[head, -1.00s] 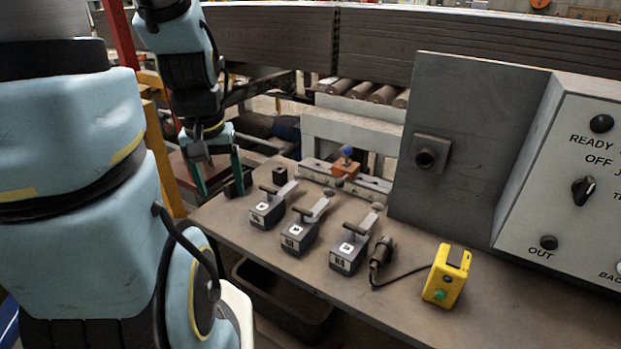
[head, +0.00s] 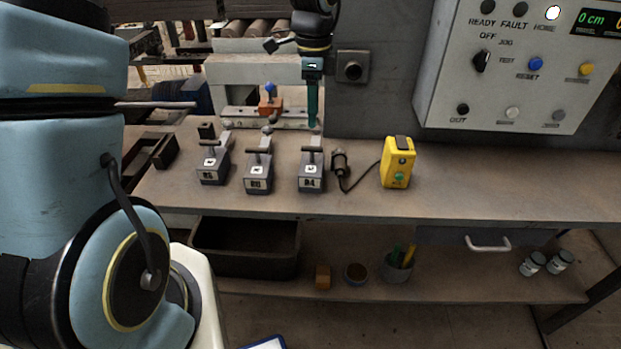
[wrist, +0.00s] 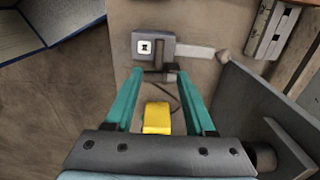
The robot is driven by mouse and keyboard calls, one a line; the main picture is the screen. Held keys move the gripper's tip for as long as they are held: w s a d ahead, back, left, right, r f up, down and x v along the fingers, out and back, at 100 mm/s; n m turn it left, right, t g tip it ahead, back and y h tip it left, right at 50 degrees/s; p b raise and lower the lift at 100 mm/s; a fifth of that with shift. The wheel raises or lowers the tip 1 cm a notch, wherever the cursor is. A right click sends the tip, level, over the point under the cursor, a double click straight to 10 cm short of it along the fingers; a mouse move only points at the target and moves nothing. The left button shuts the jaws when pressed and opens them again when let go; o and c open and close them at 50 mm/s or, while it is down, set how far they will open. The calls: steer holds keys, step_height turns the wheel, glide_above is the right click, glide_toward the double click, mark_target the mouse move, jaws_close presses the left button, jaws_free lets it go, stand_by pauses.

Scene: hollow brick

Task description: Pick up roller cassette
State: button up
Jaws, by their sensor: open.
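Three dark grey roller cassettes with white labels and T-shaped handles stand in a row on the workbench: left cassette (head: 213,166), middle cassette (head: 258,174) and right cassette (head: 311,172). My gripper (head: 313,124) is above and behind the right cassette, its teal fingers pointing down. In the wrist view, my gripper (wrist: 160,72) is open with nothing held between its fingers. One cassette (wrist: 150,46) lies just beyond the fingertips there, apart from them; it appears to be the right one. Its handle shows partly between the tips.
A yellow control box (head: 398,163) with a cable and a dark connector (head: 340,163) stand right of the cassettes. A fixture with an orange block (head: 269,106) is behind. The control panel (head: 520,70) rises at right. The bench's right side is clear.

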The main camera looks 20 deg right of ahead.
glide_above(312, 148)
steer(key=f, duration=0.4)
steer(key=shift+w+d+f+p, duration=0.15)
steer(key=shift+d+f+p, duration=0.15)
steer(key=shift+f+p, duration=0.1)
steer(key=shift+a+f+p, duration=0.2)
steer(key=shift+f+p, duration=0.85)
steer(key=shift+f, duration=1.85)
steer(key=shift+c, duration=0.2)
jaws_close()
steer(key=shift+w, duration=0.1)
